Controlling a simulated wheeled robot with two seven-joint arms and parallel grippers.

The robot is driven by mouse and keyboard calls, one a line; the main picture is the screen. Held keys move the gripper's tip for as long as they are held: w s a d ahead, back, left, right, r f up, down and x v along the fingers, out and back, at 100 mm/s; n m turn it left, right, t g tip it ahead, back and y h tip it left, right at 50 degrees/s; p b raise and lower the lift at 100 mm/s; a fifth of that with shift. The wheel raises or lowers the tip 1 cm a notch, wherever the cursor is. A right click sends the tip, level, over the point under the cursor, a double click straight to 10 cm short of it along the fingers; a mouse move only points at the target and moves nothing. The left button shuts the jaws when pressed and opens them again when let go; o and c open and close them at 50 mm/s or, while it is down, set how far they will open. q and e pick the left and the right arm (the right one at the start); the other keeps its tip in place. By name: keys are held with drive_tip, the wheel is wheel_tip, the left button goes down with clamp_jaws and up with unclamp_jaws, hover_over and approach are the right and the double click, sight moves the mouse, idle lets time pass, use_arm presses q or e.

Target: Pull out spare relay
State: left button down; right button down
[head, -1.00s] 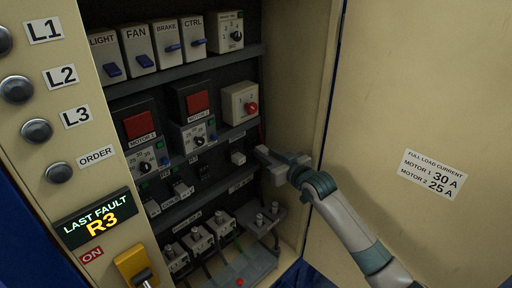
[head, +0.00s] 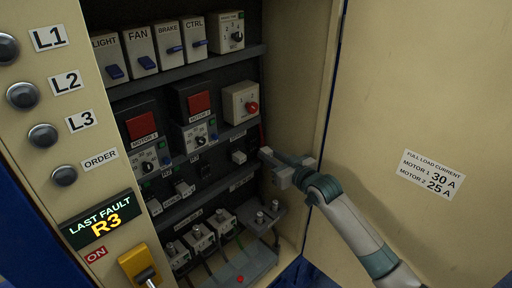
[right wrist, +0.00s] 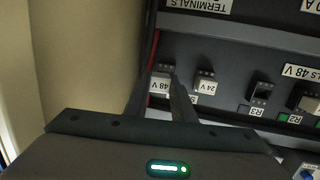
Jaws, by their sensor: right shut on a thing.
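My right gripper (head: 268,160) reaches in from the right to the lower right of the cabinet's inner panel. In the right wrist view its fingers (right wrist: 160,82) are shut on a small grey-white relay (right wrist: 163,70) at the end of a row. The head view hides this relay behind the gripper. I cannot tell whether it is still seated or drawn a little outward. A second pale relay marked 24 V (right wrist: 205,82) stands beside it, apart from the fingers; it also shows in the head view (head: 239,157). My left gripper is not in view.
A black socket marked R3 (right wrist: 260,93) is further along the row. The open door (head: 425,90) stands close on the right of my arm. The terminal shelf (head: 262,262) lies below. The fault display (head: 101,222) reads R3.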

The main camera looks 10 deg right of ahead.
drive_tip(key=s+a+p, duration=0.1)
drive_tip(key=s+p, duration=0.8)
drive_tip(key=s, duration=0.6)
drive_tip(key=shift+s+a, duration=0.35)
drive_tip(key=shift+a, duration=0.05)
idle(0.3)
idle(0.5)
drive_tip(key=s+d+f+m+t+h+b, duration=0.1)
drive_tip(key=s+d+m+h+b, duration=0.2)
drive_tip(key=b, duration=1.1)
drive_tip(key=s+m+h, duration=0.1)
drive_tip(key=s+h, duration=0.2)
drive_tip(key=shift+s+f, duration=0.2)
drive_tip(key=shift+f, duration=0.2)
